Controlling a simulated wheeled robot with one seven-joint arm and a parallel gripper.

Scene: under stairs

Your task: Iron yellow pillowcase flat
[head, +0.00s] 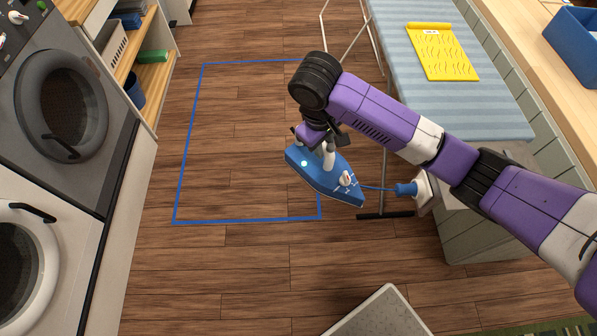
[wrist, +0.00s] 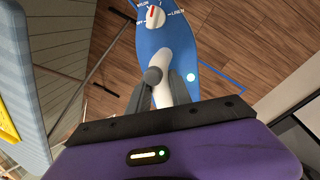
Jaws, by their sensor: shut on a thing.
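The yellow pillowcase (head: 441,54) lies on the striped blue ironing board (head: 480,112) at the upper right of the head view. Wrinkle lines mark its face, and a rolled or folded band runs along its far edge. My gripper (head: 327,150) is shut on the white handle of the blue iron (head: 318,176). It holds the iron in the air over the floor, left of the board and apart from it. In the wrist view the iron (wrist: 165,45) shows its dial, and the fingers of my gripper (wrist: 165,88) close around the handle. The iron's soleplate is hidden.
A blue cord runs from the iron to a blue plug (head: 405,189) at a white fitting. A blue outline (head: 185,150) marks the wooden floor. Washing machines (head: 62,105) and shelves stand left. A wooden counter with a blue bin (head: 577,45) is right. The board's leg (head: 384,215) stands near the iron.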

